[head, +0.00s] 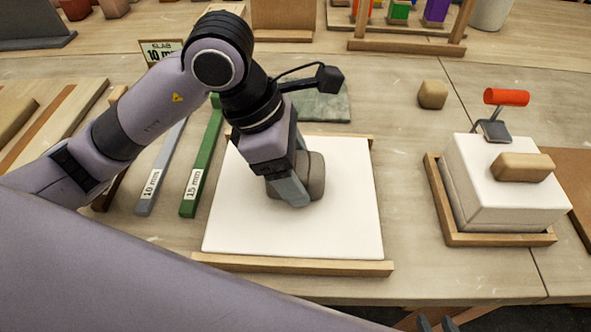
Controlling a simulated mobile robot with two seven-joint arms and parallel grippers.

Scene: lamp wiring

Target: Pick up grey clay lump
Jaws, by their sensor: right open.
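The grey clay lump (317,176) sits on the white board (240,225), a rounded grey-brown mass partly hidden behind my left gripper. My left gripper (291,190) comes down over the lump from above, with a pale grey finger in front of its near left side. The far finger is hidden, so I cannot tell whether the jaws are closed on the lump. My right gripper (437,324) shows only as dark fingertips at the bottom edge. They are apart with nothing seen between them.
Left of the board lie a green 15 mm strip (202,160) and a grey 10 mm strip (160,172). A small tan lump (432,94) stands behind.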

